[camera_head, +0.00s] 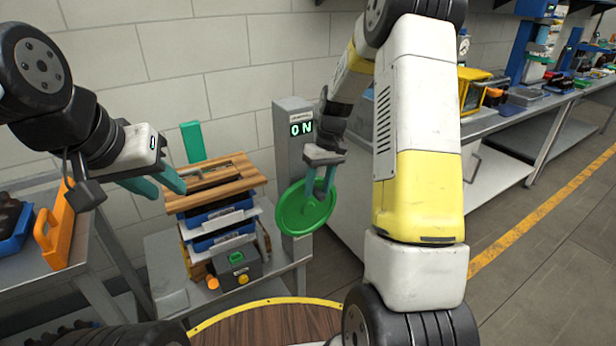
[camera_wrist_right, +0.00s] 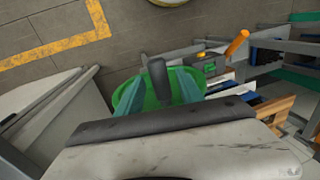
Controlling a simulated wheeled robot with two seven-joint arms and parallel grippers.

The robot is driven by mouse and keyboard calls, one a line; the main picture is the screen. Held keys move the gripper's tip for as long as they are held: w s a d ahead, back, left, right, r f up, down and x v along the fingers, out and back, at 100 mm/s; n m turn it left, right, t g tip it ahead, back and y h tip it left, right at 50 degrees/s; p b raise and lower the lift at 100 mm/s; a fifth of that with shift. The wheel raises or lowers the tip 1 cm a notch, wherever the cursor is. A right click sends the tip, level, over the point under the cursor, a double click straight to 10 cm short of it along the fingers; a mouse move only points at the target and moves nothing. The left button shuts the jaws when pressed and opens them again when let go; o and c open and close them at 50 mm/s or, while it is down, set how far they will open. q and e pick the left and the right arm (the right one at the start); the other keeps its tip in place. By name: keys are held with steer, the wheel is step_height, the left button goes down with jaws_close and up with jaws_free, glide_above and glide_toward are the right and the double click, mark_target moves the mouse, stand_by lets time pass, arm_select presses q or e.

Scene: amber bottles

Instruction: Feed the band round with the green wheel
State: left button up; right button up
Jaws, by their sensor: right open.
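The green wheel (camera_head: 290,222) is mounted at the front of a grey post (camera_head: 292,150) whose display reads ON. It also shows in the right wrist view (camera_wrist_right: 126,97), with a dark upright knob (camera_wrist_right: 158,80) on it. My right gripper (camera_head: 322,186) is at the wheel, its teal fingers open on either side of the knob; I cannot tell whether they touch it. My left gripper (camera_head: 160,186) is open and empty, left of the wheel, near the wooden-topped stack. I cannot clearly make out the band.
A stack with a wooden top (camera_head: 212,180) and blue trays stands left of the post. A small grey box with a green button (camera_head: 237,258) sits before it. A brown surface with a yellow rim (camera_head: 270,322) is at the bottom. A bench with an orange holder (camera_head: 55,238) is at left.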

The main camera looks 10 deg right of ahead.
jaws_close()
stand_by(1.3)
